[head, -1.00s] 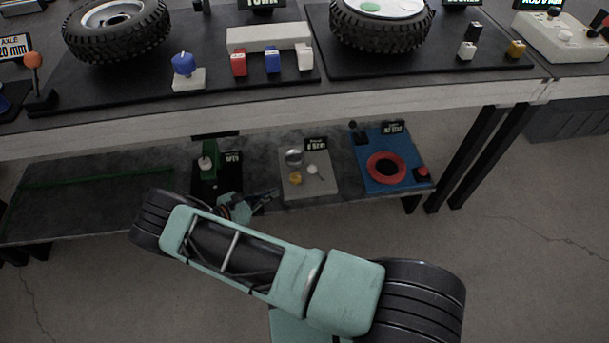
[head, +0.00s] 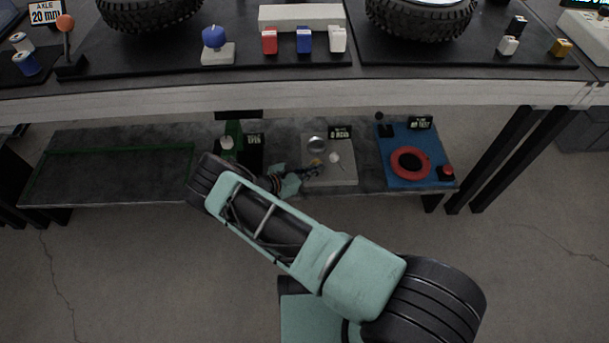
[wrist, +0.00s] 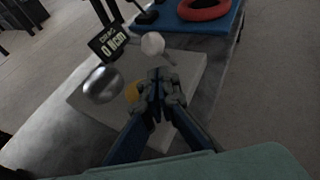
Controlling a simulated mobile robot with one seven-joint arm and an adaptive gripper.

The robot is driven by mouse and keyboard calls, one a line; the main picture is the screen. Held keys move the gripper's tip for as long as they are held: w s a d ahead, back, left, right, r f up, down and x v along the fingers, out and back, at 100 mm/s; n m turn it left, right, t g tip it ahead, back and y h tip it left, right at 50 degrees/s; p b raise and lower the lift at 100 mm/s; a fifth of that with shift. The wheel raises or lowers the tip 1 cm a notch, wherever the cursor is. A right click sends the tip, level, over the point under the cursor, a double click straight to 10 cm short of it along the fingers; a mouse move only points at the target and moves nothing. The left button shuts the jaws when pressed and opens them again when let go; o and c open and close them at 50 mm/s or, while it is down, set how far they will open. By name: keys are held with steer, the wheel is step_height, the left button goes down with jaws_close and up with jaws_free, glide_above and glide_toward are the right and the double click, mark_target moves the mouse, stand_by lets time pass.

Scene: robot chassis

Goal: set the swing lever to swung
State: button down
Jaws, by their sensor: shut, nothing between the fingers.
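A light grey plate (head: 345,178) on the lower shelf carries a silver dome (head: 317,144), a white ball-shaped knob (head: 334,157) and a small yellow part (head: 315,162). The white knob looks like a lever end, but I cannot tell for sure that it is the swing lever. My gripper (head: 312,171) is over the plate's left part, near the yellow part. In the wrist view my gripper (wrist: 162,77) is shut and empty, with the white knob (wrist: 153,43) beyond its tips, apart in the picture. The yellow part (wrist: 131,92) is partly hidden by the fingers.
A display (head: 340,132) reading about 0 Ncm stands behind the plate. A blue board (head: 434,158) with a red ring (head: 410,163) is to the right, a green fixture (head: 233,138) to the left. The upper table's edge (head: 300,98) overhangs the shelf.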

mark_target(338, 162)
steer(key=shift+w+d+r, duration=0.2)
steer(key=shift+w+d, duration=0.2)
steer(key=shift+d, duration=0.15)
steer(key=shift+w+d+r, duration=0.2)
steer(key=shift+w+d, duration=0.2)
steer(key=shift+d, duration=0.1)
steer(key=shift+r, duration=0.2)
